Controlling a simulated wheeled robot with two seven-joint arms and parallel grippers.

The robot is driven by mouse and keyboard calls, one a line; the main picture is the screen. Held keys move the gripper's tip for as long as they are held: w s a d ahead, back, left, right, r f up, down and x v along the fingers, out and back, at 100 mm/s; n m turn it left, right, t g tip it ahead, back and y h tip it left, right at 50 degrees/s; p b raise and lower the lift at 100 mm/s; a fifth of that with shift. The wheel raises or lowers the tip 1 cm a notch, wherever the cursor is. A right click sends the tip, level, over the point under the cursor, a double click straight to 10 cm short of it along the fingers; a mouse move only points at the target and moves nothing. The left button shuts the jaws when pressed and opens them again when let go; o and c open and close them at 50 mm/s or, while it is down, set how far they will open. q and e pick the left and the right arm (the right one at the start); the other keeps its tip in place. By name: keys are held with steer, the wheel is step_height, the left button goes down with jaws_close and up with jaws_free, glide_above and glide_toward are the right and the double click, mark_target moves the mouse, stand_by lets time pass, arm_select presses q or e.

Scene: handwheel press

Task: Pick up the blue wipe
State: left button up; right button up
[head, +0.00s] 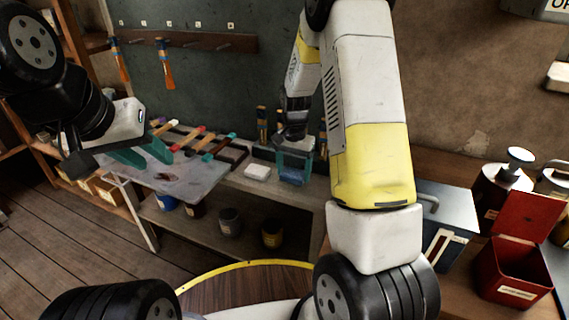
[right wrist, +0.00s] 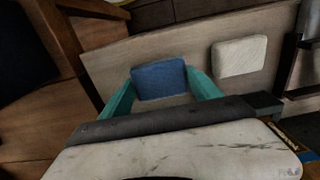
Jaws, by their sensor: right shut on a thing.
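The blue wipe (right wrist: 160,80) is a small, soft-cornered block between the two teal fingers of my right gripper (right wrist: 161,88) in the right wrist view. The fingers touch its two sides. In the head view my right gripper (head: 293,168) is at the bench shelf, with the blue wipe (head: 291,177) low between its fingers. I cannot tell whether the wipe is clear of the shelf. My left gripper (head: 142,154) is open and empty at the upper left, in front of the grey board.
A white wipe (head: 257,172) lies just left of my right gripper and also shows in the right wrist view (right wrist: 240,55). A grey board (head: 185,180) and a rack of coloured-handled tools (head: 200,140) are further left. A red bin (head: 514,272) stands at the right.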

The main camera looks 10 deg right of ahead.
steer(key=s+a+r, duration=0.1)
steer(key=s+a, duration=0.3)
steer(key=s, duration=0.3)
steer(key=s+a+r, duration=0.1)
steer(key=s+a, duration=0.2)
steer(key=s, duration=0.4)
steer(key=shift+a+r, duration=0.2)
steer(key=shift+a, duration=0.15)
